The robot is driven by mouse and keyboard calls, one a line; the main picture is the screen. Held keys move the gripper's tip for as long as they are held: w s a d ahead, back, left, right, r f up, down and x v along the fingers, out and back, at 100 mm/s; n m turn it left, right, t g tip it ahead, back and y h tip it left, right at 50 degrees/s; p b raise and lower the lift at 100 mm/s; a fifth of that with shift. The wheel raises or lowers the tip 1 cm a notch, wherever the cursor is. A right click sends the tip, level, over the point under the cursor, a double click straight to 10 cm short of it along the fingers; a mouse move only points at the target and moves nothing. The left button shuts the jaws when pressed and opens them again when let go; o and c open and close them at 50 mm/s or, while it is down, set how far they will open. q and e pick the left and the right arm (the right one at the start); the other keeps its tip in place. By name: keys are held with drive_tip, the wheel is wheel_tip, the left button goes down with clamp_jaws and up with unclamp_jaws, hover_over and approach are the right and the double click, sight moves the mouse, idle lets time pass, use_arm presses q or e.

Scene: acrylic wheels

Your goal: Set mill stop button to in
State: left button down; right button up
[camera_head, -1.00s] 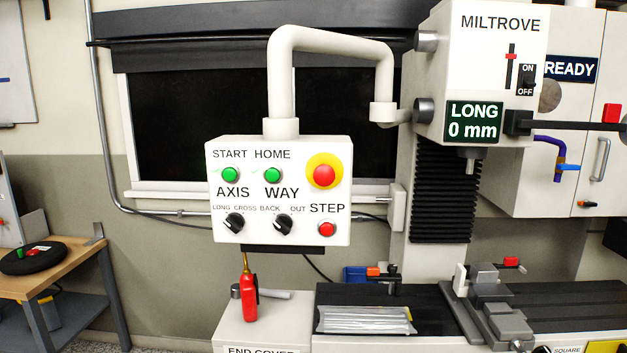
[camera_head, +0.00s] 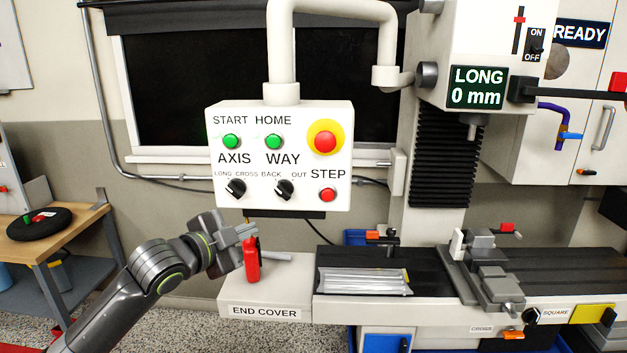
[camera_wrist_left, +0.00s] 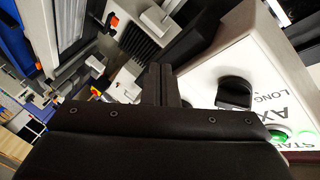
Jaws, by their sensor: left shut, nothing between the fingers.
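The mill stop button (camera_head: 325,142) is a red mushroom button on a yellow ring, at the upper right of the white control box (camera_head: 280,200). I cannot tell from its face whether it is in or out. My left gripper (camera_head: 250,232) is shut and empty, below the box's lower left and well apart from the button. In the left wrist view its fingers (camera_wrist_left: 160,84) are together, with the box's knob (camera_wrist_left: 235,92) and a green button (camera_wrist_left: 279,135) at right. My right gripper is not in view.
Green START (camera_head: 231,141) and HOME (camera_head: 273,141) buttons, two black knobs and a red STEP button (camera_head: 327,195) share the panel. A red oil bottle (camera_head: 252,265) stands close to my left gripper on the end cover. The space before the panel is clear.

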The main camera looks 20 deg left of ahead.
use_arm(q)
drive_tip(key=s+d+r+m+h, duration=0.2)
drive_tip(key=s+d+r+m, duration=0.3)
drive_tip(key=r, duration=0.4)
drive_tip(key=s+d+r+m+h, duration=0.3)
drive_tip(key=s+d+r+m, duration=0.1)
drive_tip(key=r, duration=0.4)
drive_tip(key=shift+s+d+r+m+h, duration=0.3)
drive_tip(key=shift+s+d+r+m, duration=0.1)
drive_tip(key=shift+s+m, duration=0.5)
